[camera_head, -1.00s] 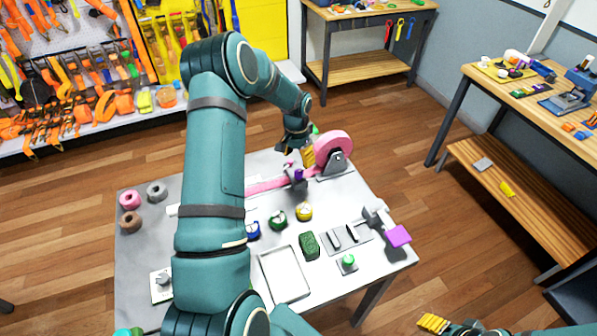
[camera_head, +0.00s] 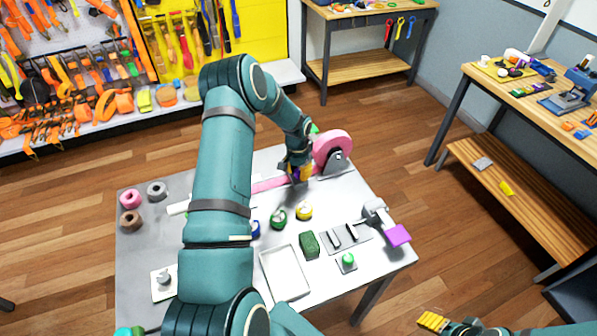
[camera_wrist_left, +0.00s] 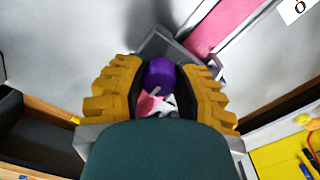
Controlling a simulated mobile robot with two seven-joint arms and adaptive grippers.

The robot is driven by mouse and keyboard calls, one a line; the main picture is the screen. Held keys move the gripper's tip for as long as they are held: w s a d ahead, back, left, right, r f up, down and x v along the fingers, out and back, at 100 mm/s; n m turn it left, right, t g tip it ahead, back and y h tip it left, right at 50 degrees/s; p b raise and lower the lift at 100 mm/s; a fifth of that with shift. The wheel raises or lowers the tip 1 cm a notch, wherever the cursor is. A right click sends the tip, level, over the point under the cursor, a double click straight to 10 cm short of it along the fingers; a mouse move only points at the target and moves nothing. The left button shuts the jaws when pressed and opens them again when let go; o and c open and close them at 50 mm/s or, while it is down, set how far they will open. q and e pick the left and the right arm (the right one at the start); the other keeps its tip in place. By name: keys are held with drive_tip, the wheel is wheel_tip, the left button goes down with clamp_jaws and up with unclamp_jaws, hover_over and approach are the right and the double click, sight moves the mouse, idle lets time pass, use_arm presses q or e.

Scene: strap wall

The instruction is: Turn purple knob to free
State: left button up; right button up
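The purple knob (camera_wrist_left: 160,73) sits between the yellow fingers of my left gripper (camera_wrist_left: 160,85) in the wrist view. Dark finger pads lie close on both sides of it; I cannot tell whether they press on it. The knob stands on a grey metal bracket (camera_wrist_left: 150,45) by a pink strap (camera_wrist_left: 222,22). In the head view, my left gripper (camera_head: 299,172) points down over the bracket, and its fingers hide most of the knob. My right gripper (camera_head: 432,321) is at the bottom right edge, away from the table, with its finger gap unclear.
A pink strap reel (camera_head: 332,147) stands just right of my left gripper. My left arm hides part of the table.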

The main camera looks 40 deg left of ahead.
use_arm(q)
clamp_jaws()
drive_tip(key=n+b, duration=0.2)
drive_tip(key=shift+f+n+b, duration=0.15)
drive_tip(key=shift+n+b, duration=0.15)
drive_tip(key=shift+n, duration=0.1)
drive_tip(key=n+b, duration=0.1)
drive_tip(key=n, duration=0.1)
drive_tip(key=shift+n, duration=0.4)
drive_tip(key=n+b, duration=0.1)
drive_tip(key=n, duration=0.1)
drive_tip(key=shift+n, duration=0.4)
drive_tip(key=n+b, duration=0.1)
drive_tip(key=n, duration=0.3)
drive_tip(key=shift+d, duration=0.1)
drive_tip(key=shift+s+n, duration=0.1)
drive_tip(key=shift+n, duration=2.6)
